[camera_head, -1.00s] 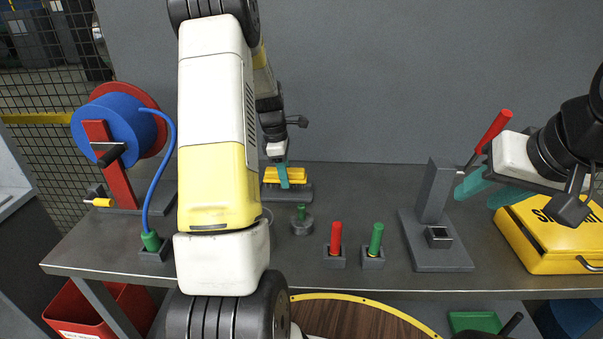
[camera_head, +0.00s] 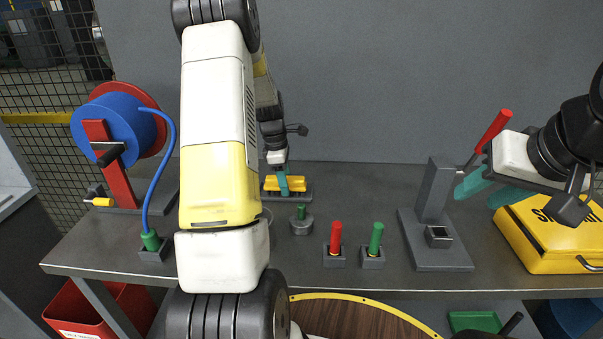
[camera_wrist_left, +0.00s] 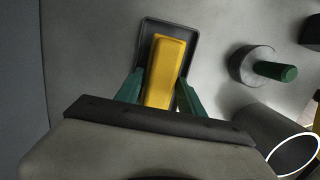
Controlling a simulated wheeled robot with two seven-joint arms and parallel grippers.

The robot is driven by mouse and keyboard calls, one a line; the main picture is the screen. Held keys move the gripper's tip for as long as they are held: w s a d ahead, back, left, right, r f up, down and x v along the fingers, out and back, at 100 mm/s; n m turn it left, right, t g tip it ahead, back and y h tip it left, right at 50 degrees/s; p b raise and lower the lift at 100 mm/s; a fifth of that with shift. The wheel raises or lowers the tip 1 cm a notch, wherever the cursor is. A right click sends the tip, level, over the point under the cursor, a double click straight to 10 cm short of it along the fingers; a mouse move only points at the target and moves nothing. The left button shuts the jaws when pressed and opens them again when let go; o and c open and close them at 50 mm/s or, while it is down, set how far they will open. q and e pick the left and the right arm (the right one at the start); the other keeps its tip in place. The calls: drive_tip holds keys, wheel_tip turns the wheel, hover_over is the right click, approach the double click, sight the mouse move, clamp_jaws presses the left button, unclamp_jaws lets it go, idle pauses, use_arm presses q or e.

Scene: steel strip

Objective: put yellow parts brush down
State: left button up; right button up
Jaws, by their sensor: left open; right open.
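The yellow parts brush (camera_head: 291,184) sits at the back of the bench on a dark grey tray (camera_head: 304,195). In the left wrist view the yellow brush (camera_wrist_left: 164,72) lies within the black tray's rim (camera_wrist_left: 148,28). My left gripper (camera_head: 283,186) is at the brush, with its green fingers (camera_wrist_left: 160,85) open on either side of the yellow body. Whether the fingers touch it cannot be told. The brush's underside is hidden. My right gripper (camera_head: 470,184) is open and empty by the red-handled lever (camera_head: 494,130) at the right.
A grey weight with a green knob (camera_head: 302,221) stands near the tray. Red (camera_head: 336,238) and green (camera_head: 376,238) pegs stand in front. A lever press (camera_head: 436,212), yellow case (camera_head: 550,235) and blue hose reel (camera_head: 118,130) flank them. My left arm hides part of the bench.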

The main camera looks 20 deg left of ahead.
use_arm(q)
drive_tip(key=r, duration=0.3)
drive_tip(key=a+r, duration=0.1)
drive_tip(key=r, duration=0.7)
drive_tip(key=shift+s+a+r, duration=0.2)
drive_tip(key=shift+s+a, duration=0.05)
drive_tip(key=shift+a, duration=0.1)
drive_tip(key=s+d+r+m+t, duration=0.2)
drive_tip(key=s+d+r+m, duration=0.3)
drive_tip(key=r, duration=0.3)
drive_tip(key=s+d+r+m+t, duration=0.1)
drive_tip(key=s+d+r+m, duration=0.1)
drive_tip(key=s+d+m, duration=0.3)
drive_tip(key=s+d+r+m+t, duration=0.2)
drive_tip(key=s+d+m, duration=0.3)
drive_tip(key=s+m, duration=0.6)
drive_tip(key=s+r, duration=0.1)
drive_tip(key=s, duration=0.3)
drive_tip(key=shift+d+m+t, duration=0.3)
drive_tip(key=shift+d, duration=0.05)
drive_tip(key=shift+s+r, duration=0.1)
